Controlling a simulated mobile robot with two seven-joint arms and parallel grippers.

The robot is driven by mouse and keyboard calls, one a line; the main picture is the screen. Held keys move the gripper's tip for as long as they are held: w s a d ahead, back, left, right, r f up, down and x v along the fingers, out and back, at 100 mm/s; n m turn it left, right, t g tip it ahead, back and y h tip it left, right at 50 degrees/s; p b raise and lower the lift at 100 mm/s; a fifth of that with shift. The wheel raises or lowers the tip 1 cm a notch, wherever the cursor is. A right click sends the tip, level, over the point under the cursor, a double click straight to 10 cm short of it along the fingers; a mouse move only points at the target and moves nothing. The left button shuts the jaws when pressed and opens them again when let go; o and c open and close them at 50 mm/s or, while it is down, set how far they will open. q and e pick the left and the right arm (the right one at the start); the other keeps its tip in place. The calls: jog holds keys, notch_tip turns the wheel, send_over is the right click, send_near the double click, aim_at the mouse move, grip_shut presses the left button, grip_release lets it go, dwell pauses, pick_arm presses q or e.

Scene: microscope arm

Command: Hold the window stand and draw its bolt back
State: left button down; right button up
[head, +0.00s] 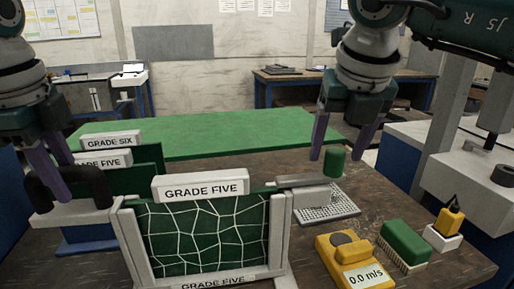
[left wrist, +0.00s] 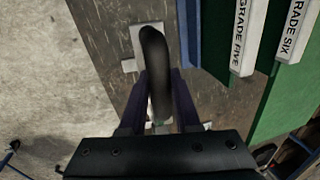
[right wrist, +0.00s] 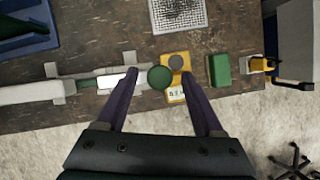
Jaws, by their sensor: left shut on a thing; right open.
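The window stand (head: 281,225) is a grey frame around a green pane with white crack lines, labelled GRADE FIVE. It stands upright at the front of the bench. Its black arched handle (head: 98,183) rises at the left side. My left gripper (head: 66,190) is shut on this handle, also seen in the left wrist view (left wrist: 154,70). The bolt (head: 300,182) is a grey bar at the stand's upper right, ending in a green round knob (head: 335,162). My right gripper (head: 338,152) is open above the knob; in the right wrist view the knob (right wrist: 160,78) lies between the fingertips, contact unclear.
A perforated plate (head: 328,208) lies behind the bolt. Spare panes (head: 148,160) stand behind left. The green mat (head: 220,132) at the back is clear.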

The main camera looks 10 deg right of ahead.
jog(key=shift+x, duration=0.9)
grip_shut()
jog(key=shift+r, duration=0.1)
dwell(0.7)
